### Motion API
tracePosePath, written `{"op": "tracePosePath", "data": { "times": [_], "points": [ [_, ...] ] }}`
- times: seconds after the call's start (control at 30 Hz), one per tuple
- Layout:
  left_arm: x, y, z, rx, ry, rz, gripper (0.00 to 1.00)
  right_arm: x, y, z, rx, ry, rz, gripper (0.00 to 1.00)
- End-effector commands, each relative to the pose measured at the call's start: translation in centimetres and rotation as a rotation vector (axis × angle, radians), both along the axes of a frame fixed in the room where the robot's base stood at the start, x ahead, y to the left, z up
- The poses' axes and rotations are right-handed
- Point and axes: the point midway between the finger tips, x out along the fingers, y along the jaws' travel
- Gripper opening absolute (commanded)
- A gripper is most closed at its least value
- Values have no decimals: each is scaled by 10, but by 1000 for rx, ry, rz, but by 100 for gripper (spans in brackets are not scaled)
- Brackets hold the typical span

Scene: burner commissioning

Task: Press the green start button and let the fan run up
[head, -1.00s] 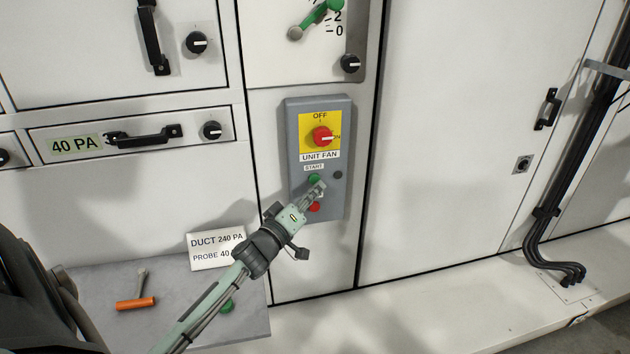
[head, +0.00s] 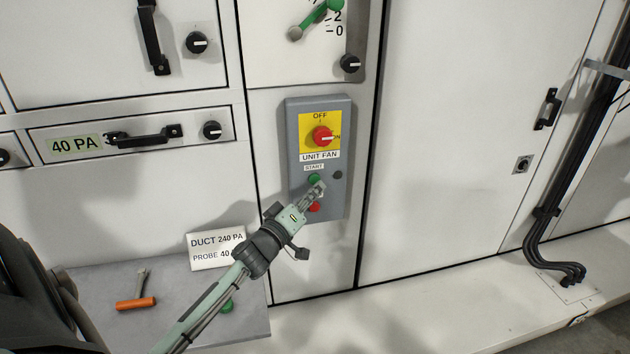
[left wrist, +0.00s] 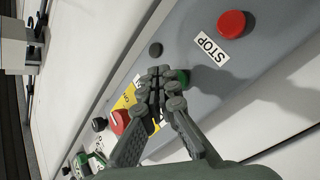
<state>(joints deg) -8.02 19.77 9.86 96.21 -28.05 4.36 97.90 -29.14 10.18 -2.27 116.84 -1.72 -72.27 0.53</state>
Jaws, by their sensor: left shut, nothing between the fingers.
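The green start button (head: 314,179) sits under the START label on the grey unit fan box (head: 297,150). My left gripper (head: 319,187) is shut and empty, with its fingertips at or just in front of the green button. In the left wrist view the shut fingers (left wrist: 160,78) partly cover the green button (left wrist: 183,77); I cannot tell whether they touch it. The red stop button (head: 314,207) is just below, and it shows clear of the fingers in the left wrist view (left wrist: 231,24). The red rotary switch (head: 322,136) is on its yellow plate above. My right gripper is not in view.
A small dark round fitting (head: 337,175) is right of the green button. A grey shelf (head: 180,300) at lower left holds an orange-handled tool (head: 136,303) and a card (head: 215,248) reading DUCT 240 PA. A green lever (head: 315,18) is above the box. The right panel is clear.

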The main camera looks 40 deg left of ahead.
Motion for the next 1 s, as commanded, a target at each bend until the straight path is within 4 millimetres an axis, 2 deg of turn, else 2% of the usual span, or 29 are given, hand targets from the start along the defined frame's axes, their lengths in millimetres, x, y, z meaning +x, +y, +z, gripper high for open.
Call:
{"op": "tracePosePath", "data": {
  "times": [1.0],
  "points": [
    [8,9,0,1,-1,-1,0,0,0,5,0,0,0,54]
  ]
}}
